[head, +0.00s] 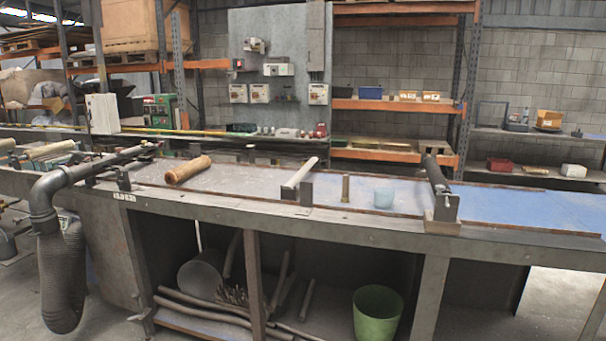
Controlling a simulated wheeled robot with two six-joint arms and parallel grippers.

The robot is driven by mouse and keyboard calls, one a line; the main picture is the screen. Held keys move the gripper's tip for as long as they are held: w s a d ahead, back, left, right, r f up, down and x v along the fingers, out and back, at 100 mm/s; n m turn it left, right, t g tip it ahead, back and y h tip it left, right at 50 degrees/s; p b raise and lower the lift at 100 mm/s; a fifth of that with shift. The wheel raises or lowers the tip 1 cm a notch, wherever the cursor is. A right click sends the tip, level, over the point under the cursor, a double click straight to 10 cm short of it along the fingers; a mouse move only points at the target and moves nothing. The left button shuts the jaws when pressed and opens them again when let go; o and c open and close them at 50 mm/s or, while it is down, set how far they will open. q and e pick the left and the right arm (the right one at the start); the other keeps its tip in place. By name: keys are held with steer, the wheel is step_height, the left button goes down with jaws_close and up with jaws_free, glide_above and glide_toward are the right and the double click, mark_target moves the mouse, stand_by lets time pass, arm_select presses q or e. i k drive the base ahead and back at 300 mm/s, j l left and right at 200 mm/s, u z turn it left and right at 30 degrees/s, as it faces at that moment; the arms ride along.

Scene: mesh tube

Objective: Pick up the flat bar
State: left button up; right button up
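A pale, straight bar (299,174), which looks like the flat bar, lies on the long workbench (255,222) near its middle. It points away from me and slightly to the right. Its near end is beside a small upright grey block (306,193) at the bench's front edge; whether they touch I cannot tell. A darker bar (436,176) lies farther right, behind another upright grey plate (446,207). Neither of my grippers shows in the head view.
An orange-brown roll (188,169) lies left of the pale bar. A short brass-coloured cylinder (345,188) and a pale blue cup (384,197) stand to its right. A dark pipe with a hose (60,270) hangs over the left front edge. A green bucket (378,314) stands below.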

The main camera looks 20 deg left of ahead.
mark_target(294, 181)
steer(key=i+j+z, duration=0.25)
steer(key=i+j, duration=0.15)
steer(key=j, duration=0.25)
steer(key=i+j+z, duration=0.1)
steer(key=j, duration=0.2)
steer(key=i+j+z, duration=0.1)
steer(key=i+j, duration=0.15)
steer(key=j, duration=0.1)
